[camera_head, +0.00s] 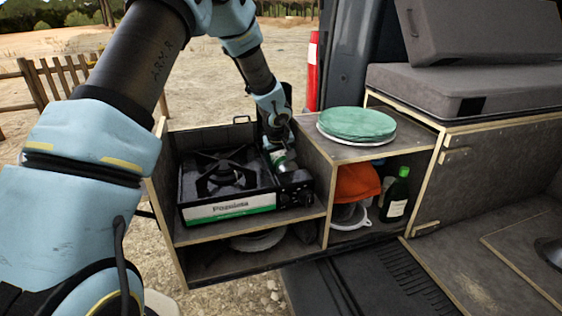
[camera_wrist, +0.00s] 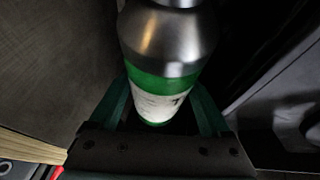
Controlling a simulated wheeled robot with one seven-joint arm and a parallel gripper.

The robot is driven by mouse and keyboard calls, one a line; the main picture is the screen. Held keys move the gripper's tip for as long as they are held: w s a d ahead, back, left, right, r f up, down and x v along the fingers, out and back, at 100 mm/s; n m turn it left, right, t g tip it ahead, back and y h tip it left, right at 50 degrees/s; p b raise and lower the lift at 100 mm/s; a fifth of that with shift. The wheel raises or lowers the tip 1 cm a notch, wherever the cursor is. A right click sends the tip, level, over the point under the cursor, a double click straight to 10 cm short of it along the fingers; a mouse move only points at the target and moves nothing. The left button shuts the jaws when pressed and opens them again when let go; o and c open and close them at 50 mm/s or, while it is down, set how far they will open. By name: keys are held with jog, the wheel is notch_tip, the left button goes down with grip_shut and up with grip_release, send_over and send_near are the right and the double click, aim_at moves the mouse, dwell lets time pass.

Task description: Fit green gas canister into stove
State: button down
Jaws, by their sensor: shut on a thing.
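The green gas canister (camera_wrist: 165,75) has a silver metal shoulder and a green and white label. In the wrist view it sits between the two fingers of my gripper (camera_wrist: 162,112), which is shut on it. In the head view the canister (camera_head: 279,158) shows small at the right side of the stove, beneath my gripper (camera_head: 277,148). The black camping stove (camera_head: 228,208) with a green and white front label stands on the upper shelf of the wooden box. Whether the canister touches the stove's canister bay is hard to tell.
A green plate stack (camera_head: 357,123) rests on the cabinet top to the right. Below it are an orange cloth (camera_head: 357,183) and a green bottle (camera_head: 395,195). The box's wooden walls stand close around the stove.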

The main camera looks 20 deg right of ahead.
jog(key=shift+s+a+f, duration=0.1)
jog(key=shift+a+f, duration=0.1)
jog(key=shift+f, duration=0.15)
grip_release()
jog(key=shift+r, duration=0.1)
jog(key=shift+r, duration=0.2)
jog(key=b+v, duration=0.1)
jog(key=v, duration=0.9)
jog(key=shift+d+r, duration=0.1)
jog(key=shift+r, duration=0.1)
jog(key=shift+s, duration=0.15)
